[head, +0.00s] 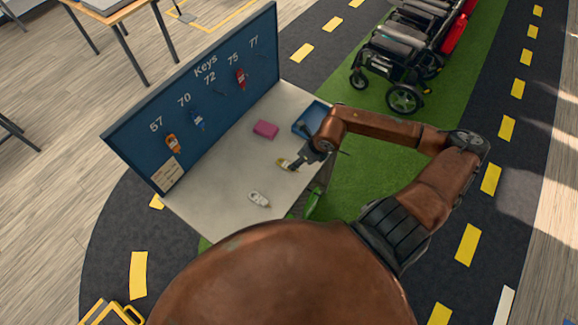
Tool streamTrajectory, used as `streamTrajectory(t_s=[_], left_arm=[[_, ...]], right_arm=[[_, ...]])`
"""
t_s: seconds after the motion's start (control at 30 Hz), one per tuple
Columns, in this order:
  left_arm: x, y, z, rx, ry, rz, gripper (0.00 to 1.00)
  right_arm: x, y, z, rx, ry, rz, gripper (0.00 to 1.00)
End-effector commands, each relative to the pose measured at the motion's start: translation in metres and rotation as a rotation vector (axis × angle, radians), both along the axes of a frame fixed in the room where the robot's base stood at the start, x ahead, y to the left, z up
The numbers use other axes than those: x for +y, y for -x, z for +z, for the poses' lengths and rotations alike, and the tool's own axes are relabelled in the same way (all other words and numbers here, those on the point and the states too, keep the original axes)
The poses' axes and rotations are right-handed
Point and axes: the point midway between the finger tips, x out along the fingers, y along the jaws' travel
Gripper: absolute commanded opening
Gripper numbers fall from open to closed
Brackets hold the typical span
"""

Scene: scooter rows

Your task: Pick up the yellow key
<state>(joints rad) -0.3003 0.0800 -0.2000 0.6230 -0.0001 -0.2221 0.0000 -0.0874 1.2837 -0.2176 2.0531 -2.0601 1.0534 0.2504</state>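A small yellow key (283,163) lies at the right part of the grey tabletop (225,180), in the head view. My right gripper (293,165) comes in from the right and points down at the key. Its fingertips are at the key's right end and cover part of it. The fingers are too small to tell whether they are open or closed on the key. My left gripper is not in view.
A blue key board (215,85) with numbered places and hanging orange, blue and red keys stands along the back edge. A pink block (265,129), a blue tray (312,117) and a white key (259,199) lie on the table. Scooters (405,55) stand beyond.

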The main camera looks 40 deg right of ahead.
Motion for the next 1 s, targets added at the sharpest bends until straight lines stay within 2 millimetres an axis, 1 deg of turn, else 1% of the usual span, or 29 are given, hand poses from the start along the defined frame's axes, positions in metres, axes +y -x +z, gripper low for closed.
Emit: streamTrajectory(t_s=[0.07, 0.33, 0.47, 0.6, 0.7, 0.87, 0.9, 1.0], left_arm=[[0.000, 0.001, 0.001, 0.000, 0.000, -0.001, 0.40], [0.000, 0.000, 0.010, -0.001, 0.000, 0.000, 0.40], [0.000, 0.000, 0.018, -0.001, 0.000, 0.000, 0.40], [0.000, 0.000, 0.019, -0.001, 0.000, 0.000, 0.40], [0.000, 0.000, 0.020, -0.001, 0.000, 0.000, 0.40], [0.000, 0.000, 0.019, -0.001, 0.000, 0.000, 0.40], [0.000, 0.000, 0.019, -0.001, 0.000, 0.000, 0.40], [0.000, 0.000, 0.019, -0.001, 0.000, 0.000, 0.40]], right_arm=[[-0.003, -0.002, -0.007, 0.003, 0.010, -0.003, 0.41], [0.001, -0.011, -0.033, 0.004, 0.007, -0.002, 0.41], [0.004, -0.016, -0.052, 0.005, 0.005, -0.002, 0.41], [0.005, -0.023, -0.067, 0.002, 0.006, -0.001, 0.41], [0.005, -0.023, -0.072, 0.003, 0.007, 0.000, 0.41], [0.005, -0.023, -0.073, 0.003, 0.008, 0.000, 0.41], [0.005, -0.023, -0.073, 0.003, 0.008, 0.000, 0.40], [0.005, -0.023, -0.073, 0.003, 0.008, 0.000, 0.33]])
